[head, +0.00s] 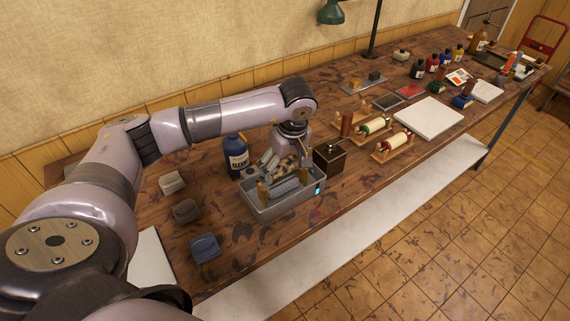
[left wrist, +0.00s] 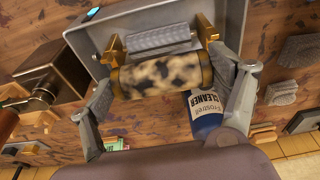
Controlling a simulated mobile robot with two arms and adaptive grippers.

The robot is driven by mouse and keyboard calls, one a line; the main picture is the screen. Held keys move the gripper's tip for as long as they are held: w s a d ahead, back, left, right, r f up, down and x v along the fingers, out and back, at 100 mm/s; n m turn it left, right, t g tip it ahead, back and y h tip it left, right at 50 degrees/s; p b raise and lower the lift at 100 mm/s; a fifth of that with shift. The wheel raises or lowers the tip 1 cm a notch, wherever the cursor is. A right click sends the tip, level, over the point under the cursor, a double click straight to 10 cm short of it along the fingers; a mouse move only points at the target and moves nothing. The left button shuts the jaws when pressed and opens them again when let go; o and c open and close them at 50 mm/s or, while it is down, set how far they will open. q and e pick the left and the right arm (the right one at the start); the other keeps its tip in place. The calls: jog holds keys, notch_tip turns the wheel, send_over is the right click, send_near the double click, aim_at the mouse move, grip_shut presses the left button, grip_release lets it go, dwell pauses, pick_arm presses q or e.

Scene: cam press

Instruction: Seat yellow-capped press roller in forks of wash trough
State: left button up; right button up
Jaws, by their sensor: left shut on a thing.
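The press roller (left wrist: 160,76) has a dark-mottled tan body and yellow-gold end caps. My left gripper (head: 283,163) is shut on it, with a finger at each end, as the left wrist view shows. The wash trough (head: 290,207) is a grey metal box on the bench with two brass forks, one (left wrist: 116,48) and another (left wrist: 205,28). A grey ribbed cylinder (left wrist: 157,38) lies between the forks. The roller is held close to the forks; I cannot tell whether it touches them. In the head view my gripper partly hides the roller. My right gripper is not in view.
A blue cleaner bottle (head: 236,158) stands just left of the trough, and a dark box with a wooden handle (head: 330,158) stands close on its right. Two rollers on wooden stands (head: 393,145) are farther right. Several sponge-like blocks (head: 186,211) lie left.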

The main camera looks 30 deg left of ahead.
aim_at(286, 168)
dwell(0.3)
pick_arm(q)
jog(key=shift+b, duration=0.4)
dwell(0.9)
jog(key=shift+f+b, duration=1.55)
jog(key=shift+f, duration=0.1)
jog(key=o, duration=1.7)
jog(key=shift+w, duration=0.1)
jog(key=shift+c, duration=0.2)
jog(key=shift+r, duration=0.15)
notch_tip(286, 168, up, 12)
jog(key=s+d, duration=0.1)
jog(key=d, duration=0.1)
